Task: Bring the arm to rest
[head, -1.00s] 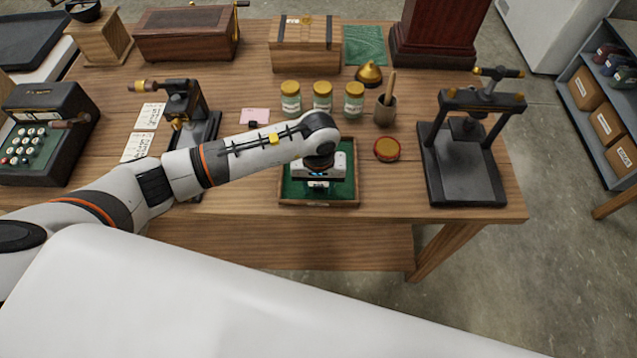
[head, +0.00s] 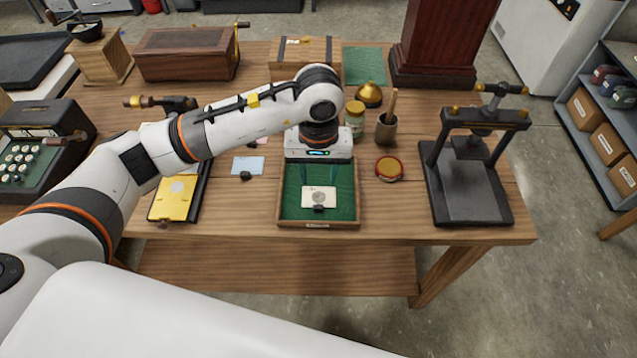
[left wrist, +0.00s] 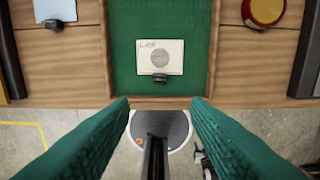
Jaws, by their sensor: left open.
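My left arm reaches in from the left in the head view, and my left gripper (head: 318,172) hangs above the back part of a green-lined wooden tray (head: 290,209). In the left wrist view its two green fingers (left wrist: 160,104) are spread wide with nothing between them. A white card with a round grey disc (head: 319,196) lies in the tray, with a small dark clip-like piece at its front edge. The card also shows in the left wrist view (left wrist: 160,56), apart from the fingers. My right gripper is not in view.
A mortar with pestle (head: 386,129), a glass jar (head: 355,119) and a brass bell shape (head: 369,95) stand behind. A blue card (head: 248,166) lies left.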

